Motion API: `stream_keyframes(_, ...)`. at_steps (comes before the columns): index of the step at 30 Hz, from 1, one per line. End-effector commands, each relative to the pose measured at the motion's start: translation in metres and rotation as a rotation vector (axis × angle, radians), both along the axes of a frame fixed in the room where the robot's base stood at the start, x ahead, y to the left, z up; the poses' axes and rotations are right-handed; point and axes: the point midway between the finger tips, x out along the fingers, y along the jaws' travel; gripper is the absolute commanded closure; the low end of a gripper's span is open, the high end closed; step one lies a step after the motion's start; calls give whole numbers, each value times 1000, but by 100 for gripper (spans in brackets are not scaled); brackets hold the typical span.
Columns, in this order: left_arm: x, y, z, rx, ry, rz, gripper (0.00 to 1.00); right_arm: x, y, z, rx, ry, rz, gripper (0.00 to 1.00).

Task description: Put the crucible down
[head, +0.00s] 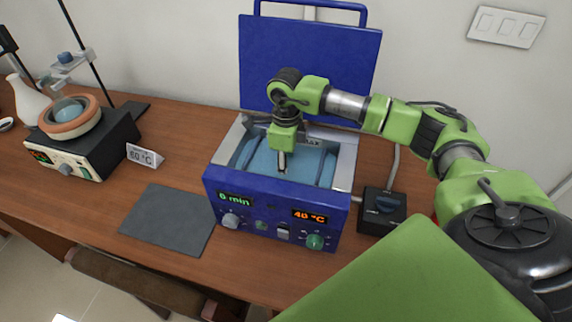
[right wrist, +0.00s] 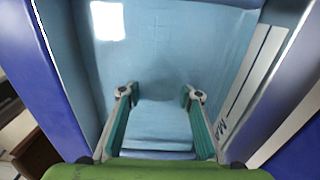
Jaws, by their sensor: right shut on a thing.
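My right gripper (head: 282,160) points down into the open blue bath (head: 275,215), below its rim. My left gripper is not in view.
A dark mat (head: 168,218) lies left of the bath on the wooden table (head: 105,192). A 60 °C card (head: 145,155) and a heater (head: 92,150) with a terracotta bowl (head: 70,122) stand farther left. A dark switch box (head: 382,210) is right of the bath.

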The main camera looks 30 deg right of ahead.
Motion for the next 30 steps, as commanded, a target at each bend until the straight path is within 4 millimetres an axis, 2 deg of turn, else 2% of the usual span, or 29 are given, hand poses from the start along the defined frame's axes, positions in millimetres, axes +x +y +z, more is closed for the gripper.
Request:
stream_keyframes(7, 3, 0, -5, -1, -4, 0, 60, 0, 0, -4, 0, 0, 0, 86)
stream_keyframes(8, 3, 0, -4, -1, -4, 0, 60, 0, 0, -3, 0, 0, 0, 63)
stream_keyframes(9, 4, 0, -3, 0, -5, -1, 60, 0, 0, -3, 0, 0, 0, 53)
stream_keyframes(10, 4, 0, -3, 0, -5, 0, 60, 0, 0, -2, 0, 0, 0, 52)
stream_keyframes(23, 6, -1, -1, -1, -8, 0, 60, 1, 0, 4, 0, -1, 0, 52)
stream_keyframes(26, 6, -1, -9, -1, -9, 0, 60, 2, -1, 17, 0, -5, -1, 52)
stream_keyframes(30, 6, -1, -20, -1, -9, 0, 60, 2, -1, 47, -1, -7, 1, 52)
